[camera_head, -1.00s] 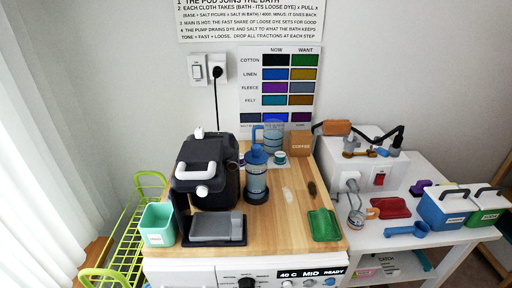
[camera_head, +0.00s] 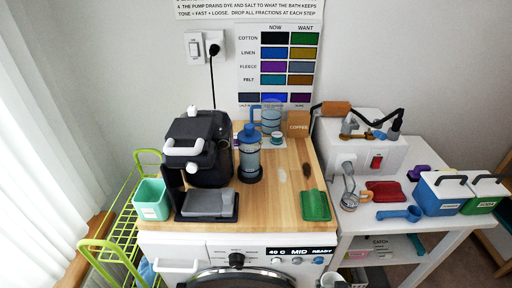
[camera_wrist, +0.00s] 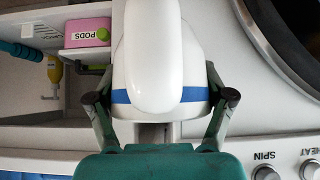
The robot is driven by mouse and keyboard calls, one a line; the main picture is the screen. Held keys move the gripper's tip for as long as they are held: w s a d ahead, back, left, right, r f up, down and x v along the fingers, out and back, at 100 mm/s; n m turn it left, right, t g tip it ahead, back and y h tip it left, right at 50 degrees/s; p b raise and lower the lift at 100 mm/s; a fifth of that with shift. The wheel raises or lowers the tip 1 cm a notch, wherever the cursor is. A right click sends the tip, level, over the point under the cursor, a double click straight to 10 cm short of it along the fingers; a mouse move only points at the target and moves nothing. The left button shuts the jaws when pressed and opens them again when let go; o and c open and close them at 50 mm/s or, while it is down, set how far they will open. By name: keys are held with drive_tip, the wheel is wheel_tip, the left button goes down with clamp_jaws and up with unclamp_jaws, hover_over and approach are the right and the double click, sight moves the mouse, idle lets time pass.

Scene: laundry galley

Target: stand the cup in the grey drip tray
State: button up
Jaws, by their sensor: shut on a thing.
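The cup (camera_wrist: 120,75) is white with a blue band and fills the middle of the wrist view. A pale rounded part, which looks like its handle, faces the camera. My gripper (camera_wrist: 162,98) is shut on the cup, with one finger at each side. The grey drip tray (camera_head: 208,203) sits on a dark base at the front left of the wooden counter, below the black coffee machine (camera_head: 200,150). A white and blue shape at the head view's bottom edge may be the cup; I cannot tell for sure.
A mint bin (camera_head: 152,200) stands left of the tray. A blue press (camera_head: 249,155) stands right of the machine, and a green dish (camera_head: 315,205) at the counter's right. The washer (camera_head: 180,250) is below. In the wrist view, a pink PODS box (camera_wrist: 87,33) sits on a shelf.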

drive_tip(key=shift+d, duration=0.1)
drive_tip(key=a, duration=0.7)
idle(0.6)
drive_tip(key=shift+d, duration=0.1)
